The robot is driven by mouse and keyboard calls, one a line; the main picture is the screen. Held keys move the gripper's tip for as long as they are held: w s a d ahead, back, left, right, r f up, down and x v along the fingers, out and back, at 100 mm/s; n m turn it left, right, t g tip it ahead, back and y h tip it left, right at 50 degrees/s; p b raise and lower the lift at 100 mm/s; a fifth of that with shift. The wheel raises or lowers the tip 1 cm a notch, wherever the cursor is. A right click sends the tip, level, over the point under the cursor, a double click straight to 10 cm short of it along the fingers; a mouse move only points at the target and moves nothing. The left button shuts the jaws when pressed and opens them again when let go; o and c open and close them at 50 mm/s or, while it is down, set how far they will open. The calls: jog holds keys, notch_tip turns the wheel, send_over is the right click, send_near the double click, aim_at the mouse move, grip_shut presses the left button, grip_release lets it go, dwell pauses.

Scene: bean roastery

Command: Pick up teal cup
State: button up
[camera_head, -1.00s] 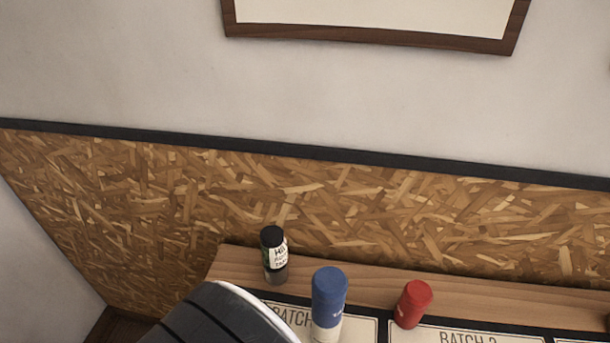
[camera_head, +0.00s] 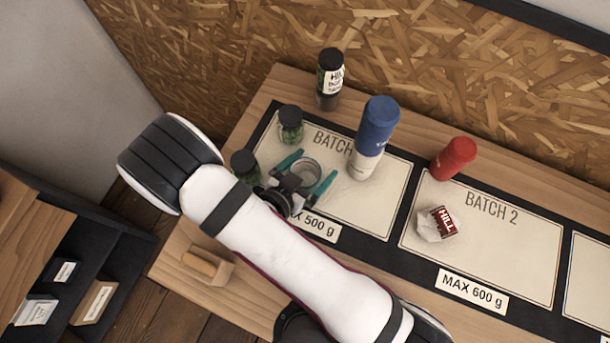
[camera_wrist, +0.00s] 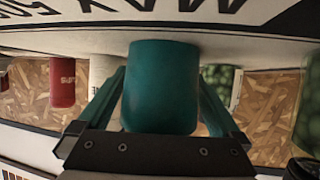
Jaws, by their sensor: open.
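The teal cup (camera_wrist: 160,88) fills the middle of the wrist view, which is upside down. It stands between my gripper's two teal fingers (camera_wrist: 160,105), one on each side. In the head view my gripper (camera_head: 316,163) is open at the Batch 1 card, with a finger on either side of the cup's round, greyish opening (camera_head: 306,171). The cup's outer wall is mostly hidden there. I cannot tell whether either finger touches it.
Green jars (camera_head: 291,123) (camera_head: 244,164) stand close left of my gripper. A blue-capped bottle (camera_head: 376,125) is close right. The Batch 2 card (camera_head: 500,250) is mostly clear.

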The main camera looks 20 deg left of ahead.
jog(key=c, duration=1.2)
jog(key=shift+r, duration=0.1)
